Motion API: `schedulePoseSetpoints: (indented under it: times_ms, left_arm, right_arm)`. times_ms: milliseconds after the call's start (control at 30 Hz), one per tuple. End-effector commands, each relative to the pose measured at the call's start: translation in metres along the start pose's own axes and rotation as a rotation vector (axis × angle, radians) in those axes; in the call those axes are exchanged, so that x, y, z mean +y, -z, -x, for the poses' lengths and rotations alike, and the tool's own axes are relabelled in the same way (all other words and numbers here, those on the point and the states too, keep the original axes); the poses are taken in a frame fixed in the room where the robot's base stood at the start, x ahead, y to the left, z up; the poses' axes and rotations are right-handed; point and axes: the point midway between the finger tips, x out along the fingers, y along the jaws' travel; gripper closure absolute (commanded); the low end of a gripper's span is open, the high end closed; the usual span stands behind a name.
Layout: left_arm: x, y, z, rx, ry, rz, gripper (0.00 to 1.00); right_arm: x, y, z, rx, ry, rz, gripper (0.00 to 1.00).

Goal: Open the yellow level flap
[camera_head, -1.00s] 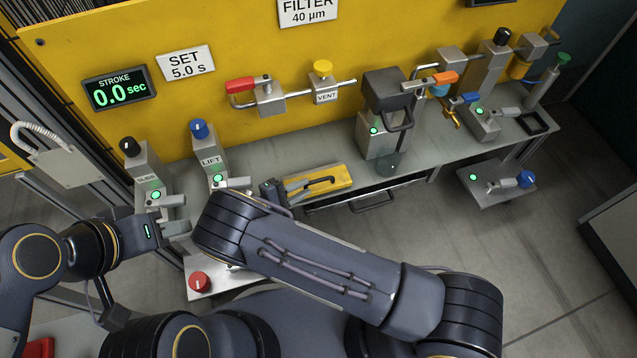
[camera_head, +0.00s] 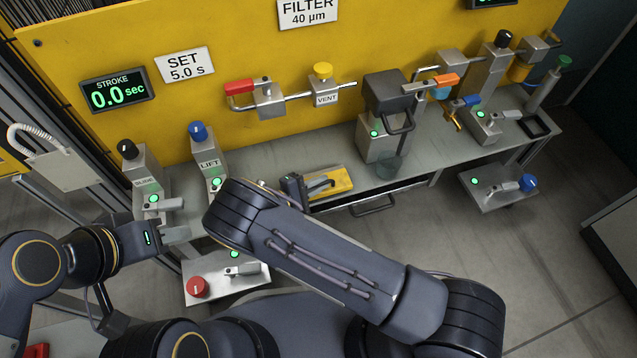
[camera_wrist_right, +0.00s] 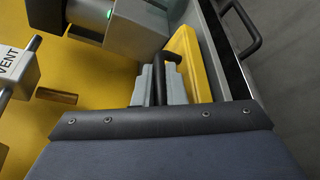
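The yellow flap (camera_head: 340,184) lies at the front of the grey bench in the head view, with a dark bar handle (camera_head: 322,183) on it. It looks flat. In the right wrist view the yellow flap (camera_wrist_right: 207,62) is right of centre and its dark handle (camera_wrist_right: 158,82) runs between the pale fingers of my right gripper (camera_wrist_right: 159,90). The fingers lie close on both sides of the handle, with no clear gap. In the head view my right gripper (camera_head: 308,185) covers the handle's left part. My left gripper (camera_head: 180,235) hangs by the SLIDE station, with its finger gap unclear.
The SLIDE (camera_head: 143,172) and LIFT (camera_head: 204,155) posts stand left of the flap. A grey block with a dark handle (camera_head: 385,115) stands to its right. A drawer handle (camera_head: 373,206) is below the bench edge. A red-knob panel (camera_head: 225,285) is low left.

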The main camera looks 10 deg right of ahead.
Motion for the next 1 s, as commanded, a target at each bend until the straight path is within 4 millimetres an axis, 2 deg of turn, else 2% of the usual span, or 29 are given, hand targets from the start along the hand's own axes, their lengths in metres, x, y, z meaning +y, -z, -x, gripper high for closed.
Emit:
schedulePoseSetpoints:
  times_ms: [467,1000]
  left_arm:
    - [0.000,0.000,0.001,0.000,0.000,0.000,0.64]
    - [-0.001,-0.001,-0.001,0.000,0.000,0.000,0.64]
  right_arm:
    - [0.004,0.000,0.000,-0.001,0.027,0.058,1.00]
    - [0.028,0.006,-0.002,0.002,0.172,0.403,1.00]
